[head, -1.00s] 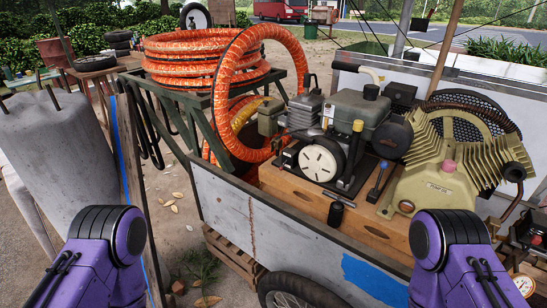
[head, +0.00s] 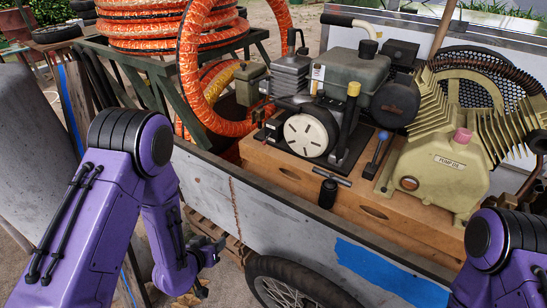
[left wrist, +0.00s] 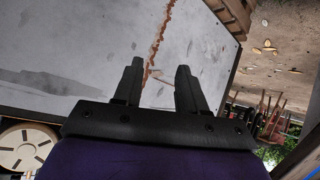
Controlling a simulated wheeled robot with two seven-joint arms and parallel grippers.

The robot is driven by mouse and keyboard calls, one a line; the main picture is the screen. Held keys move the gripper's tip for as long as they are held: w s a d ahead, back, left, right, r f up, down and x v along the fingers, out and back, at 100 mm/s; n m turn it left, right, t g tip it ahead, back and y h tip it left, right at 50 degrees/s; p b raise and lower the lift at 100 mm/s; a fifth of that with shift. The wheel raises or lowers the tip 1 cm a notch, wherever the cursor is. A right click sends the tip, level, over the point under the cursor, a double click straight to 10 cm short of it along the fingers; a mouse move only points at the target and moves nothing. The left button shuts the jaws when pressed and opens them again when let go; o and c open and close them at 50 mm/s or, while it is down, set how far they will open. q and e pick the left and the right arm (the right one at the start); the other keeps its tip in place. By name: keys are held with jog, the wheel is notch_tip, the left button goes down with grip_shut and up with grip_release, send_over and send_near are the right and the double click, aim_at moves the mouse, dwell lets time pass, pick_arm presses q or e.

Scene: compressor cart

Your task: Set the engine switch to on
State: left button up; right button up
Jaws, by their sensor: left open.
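The engine (head: 340,85) sits on a wooden base in the cart, with a round cream starter cover (head: 307,135) facing me. A small dark block (head: 272,130) is at the cover's left. I cannot clearly tell which small part is the engine switch. My left gripper (head: 212,267) is open and empty, low in front of the cart's side panel, below and left of the engine. In the left wrist view its two fingers (left wrist: 160,68) stand apart before the grey panel, and the cream cover (left wrist: 22,148) shows lower left. My right gripper is out of view.
The grey cart side panel (head: 265,215) stands between my left gripper and the engine. The compressor pump (head: 440,165) is right, orange hose (head: 205,110) left.

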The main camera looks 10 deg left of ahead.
pick_arm(q)
jog(key=w+r+m+t+h+b, duration=0.1)
jog(key=w+r+m, duration=0.1)
jog(key=w+r, duration=0.1)
jog(key=w+r+m+t+h+b, duration=0.2)
jog(key=w+r, duration=0.2)
jog(key=w, duration=0.1)
jog(key=w+d+r+m+t+h+b, duration=0.1)
jog(key=w+r+m+h, duration=0.1)
jog(key=w+r, duration=0.2)
jog(key=shift+w+d+r+m+t, duration=0.1)
jog(key=shift+w+r+m+t, duration=0.25)
jog(key=shift+w, duration=0.25)
notch_tip(320, 180, up, 8)
jog(key=w+d+m+h+b, duration=0.1)
jog(key=w+m+h+b, duration=0.1)
jog(key=m+h, duration=0.25)
jog(key=shift+y, duration=0.25)
jog(key=p+x, duration=0.1)
jog(key=x, duration=0.8)
jog(key=shift+w+d+r, duration=0.15)
jog(key=shift+w+d, duration=0.25)
jog(key=shift+w, duration=0.05)
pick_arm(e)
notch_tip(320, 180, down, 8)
pick_arm(q)
jog(key=shift+c, duration=0.3)
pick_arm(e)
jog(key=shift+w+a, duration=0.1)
